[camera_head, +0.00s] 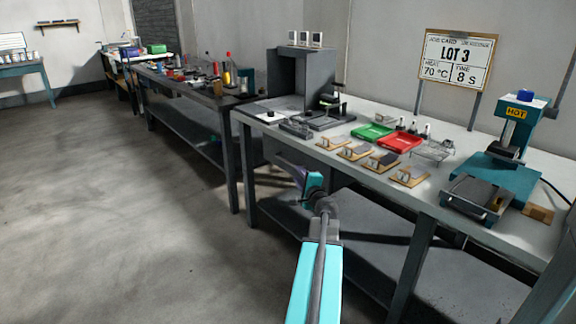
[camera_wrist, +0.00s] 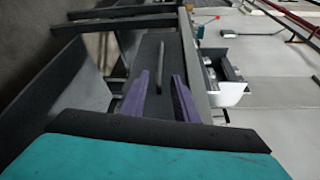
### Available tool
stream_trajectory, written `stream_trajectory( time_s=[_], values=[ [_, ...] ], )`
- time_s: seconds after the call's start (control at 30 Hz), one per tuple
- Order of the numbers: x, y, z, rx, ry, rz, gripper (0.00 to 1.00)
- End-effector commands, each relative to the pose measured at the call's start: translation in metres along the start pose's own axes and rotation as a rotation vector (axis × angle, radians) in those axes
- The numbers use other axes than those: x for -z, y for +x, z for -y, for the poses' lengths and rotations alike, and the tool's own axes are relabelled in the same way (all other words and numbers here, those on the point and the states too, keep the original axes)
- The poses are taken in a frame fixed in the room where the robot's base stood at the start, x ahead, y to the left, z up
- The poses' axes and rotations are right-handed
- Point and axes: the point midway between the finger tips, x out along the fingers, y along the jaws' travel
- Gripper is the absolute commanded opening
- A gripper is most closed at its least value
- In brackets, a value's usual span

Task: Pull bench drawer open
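The drawer front (camera_wrist: 180,52) is a dark grey panel under the bench top in the wrist view. A thin dark bar handle (camera_wrist: 160,62) stands out on it. My gripper (camera_wrist: 160,76) has two purple fingers, apart, with the handle's near end showing in the gap between the tips. I cannot tell whether they touch it. In the head view my gripper (camera_head: 290,168) is below the front edge of the bench (camera_head: 345,168), near its left legs.
On the bench top are wooden-based blocks (camera_head: 357,153), a green tray (camera_head: 371,132), a red tray (camera_head: 400,142) and a teal press (camera_head: 506,160). A lower shelf (camera_head: 450,250) lies beneath. A second bench (camera_head: 190,86) stands left. The floor (camera_head: 120,220) at left is clear.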

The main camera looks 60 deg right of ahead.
Motion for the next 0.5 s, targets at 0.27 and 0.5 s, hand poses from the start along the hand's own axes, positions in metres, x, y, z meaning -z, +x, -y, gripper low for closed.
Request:
stream_trajectory(
  time_s=[0.27, 0.5],
  values=[
    [-0.001, 0.025, 0.000, 0.000, 0.000, 0.002, 0.28],
    [0.000, 0.046, 0.000, 0.000, -0.001, 0.001, 0.28]
  ],
)
